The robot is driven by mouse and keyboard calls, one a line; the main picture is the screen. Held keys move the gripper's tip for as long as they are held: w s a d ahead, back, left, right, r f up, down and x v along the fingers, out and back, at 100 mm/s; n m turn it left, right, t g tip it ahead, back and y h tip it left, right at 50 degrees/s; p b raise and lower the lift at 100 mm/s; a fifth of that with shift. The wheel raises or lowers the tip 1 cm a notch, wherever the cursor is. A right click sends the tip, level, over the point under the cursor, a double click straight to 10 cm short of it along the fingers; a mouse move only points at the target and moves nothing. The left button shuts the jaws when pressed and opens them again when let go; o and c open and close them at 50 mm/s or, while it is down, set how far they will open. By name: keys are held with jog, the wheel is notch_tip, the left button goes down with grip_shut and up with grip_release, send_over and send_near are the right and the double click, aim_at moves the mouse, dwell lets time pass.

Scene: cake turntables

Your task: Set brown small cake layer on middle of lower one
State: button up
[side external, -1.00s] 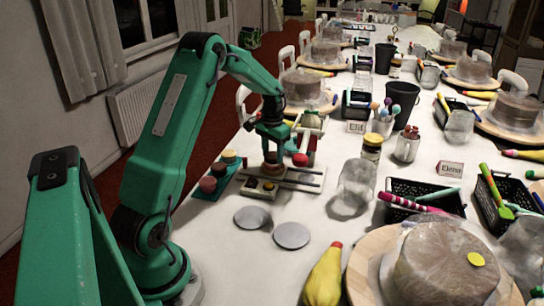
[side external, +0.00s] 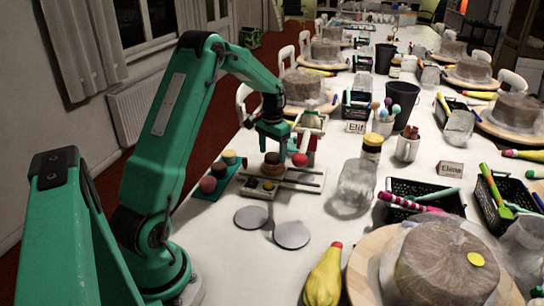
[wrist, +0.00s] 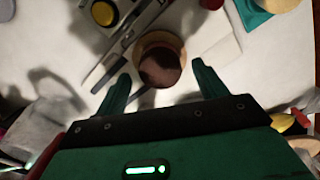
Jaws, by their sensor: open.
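The brown small cake layer (side external: 272,158) rests on top of a wider tan lower layer (side external: 272,168) on the small turntable rig. In the wrist view the dark brown layer (wrist: 160,70) shows as a disc overlapping the tan lower layer (wrist: 158,39), whose edge shows mainly on the upper side. I cannot tell from this slant how exactly it is centred. My gripper (side external: 275,144) is above the stack, apart from it.
A teal tray (side external: 214,190) with several small cakes stands left of the rig. Two grey discs (side external: 251,217) (side external: 291,235) lie in front. A box with a yellow button (side external: 267,185) sits at the rig's near side. A clear glass jar (side external: 357,187) stands to the right.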

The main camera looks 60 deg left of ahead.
aim_at(273, 156)
notch_tip(273, 156, up, 11)
jog(key=shift+r, duration=0.15)
dwell(0.4)
dwell(0.5)
jog(key=s+d+r+t, duration=0.1)
jog(key=s+d+r, duration=0.2)
jog(key=d+r, duration=0.35)
jog(key=s+d+r+t, duration=0.1)
jog(key=s+d+r, duration=0.2)
jog(key=d, duration=0.6)
jog(key=s+d+f+m+t, duration=0.3)
jog(key=s+d, duration=1)
jog(key=s, duration=0.1)
jog(key=shift+s+t, duration=0.3)
